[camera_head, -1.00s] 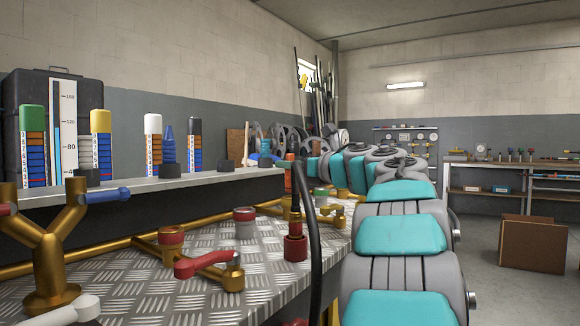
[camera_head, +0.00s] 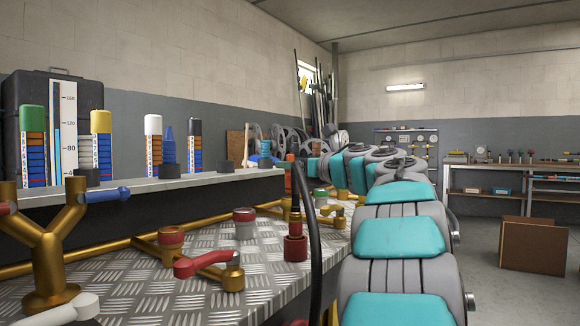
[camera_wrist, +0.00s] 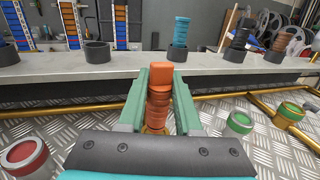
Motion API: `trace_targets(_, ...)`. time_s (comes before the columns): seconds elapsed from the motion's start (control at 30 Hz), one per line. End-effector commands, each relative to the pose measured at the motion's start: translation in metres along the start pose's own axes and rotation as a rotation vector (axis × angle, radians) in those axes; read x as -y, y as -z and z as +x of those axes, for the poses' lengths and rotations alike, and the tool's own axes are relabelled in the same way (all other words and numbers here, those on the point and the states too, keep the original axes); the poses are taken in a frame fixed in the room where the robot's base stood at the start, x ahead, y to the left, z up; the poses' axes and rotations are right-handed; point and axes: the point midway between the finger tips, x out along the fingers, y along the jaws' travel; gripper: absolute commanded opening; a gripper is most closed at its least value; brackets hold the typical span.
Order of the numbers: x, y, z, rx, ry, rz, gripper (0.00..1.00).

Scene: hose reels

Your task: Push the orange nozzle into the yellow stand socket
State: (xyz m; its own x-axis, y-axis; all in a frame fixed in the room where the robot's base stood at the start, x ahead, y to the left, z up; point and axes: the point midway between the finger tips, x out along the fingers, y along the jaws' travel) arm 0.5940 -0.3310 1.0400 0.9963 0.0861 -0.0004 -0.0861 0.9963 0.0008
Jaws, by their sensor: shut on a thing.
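In the wrist view my gripper (camera_wrist: 160,100) is shut on the orange nozzle (camera_wrist: 160,72), with a green finger on each side. The nozzle stands upright between the fingers; its lower end is partly hidden by the gripper. In the head view an orange piece (camera_head: 288,179) shows at the far end of my arm, partly behind a dark hose; finger details are too small to tell. A yellow-topped striped stand (camera_head: 101,122) is at the left, with a dark cup-like socket (camera_head: 86,177) in front of it on the shelf. The nozzle is apart from that socket.
A pale shelf (camera_wrist: 130,74) crosses ahead with several dark cups; one holds a banded blue nozzle (camera_wrist: 181,34). Gold pipes and a red-capped fitting (camera_wrist: 24,155) lie on the metal tread bench. A dark hose (camera_head: 316,225) rises close beside my arm.

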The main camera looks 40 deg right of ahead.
Motion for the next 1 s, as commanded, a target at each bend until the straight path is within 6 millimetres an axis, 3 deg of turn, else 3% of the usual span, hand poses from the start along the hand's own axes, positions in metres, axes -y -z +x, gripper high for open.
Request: trace_targets(1.0, -0.0001, 0.0079, 0.0, 0.0, 0.0, 0.0, 0.0)
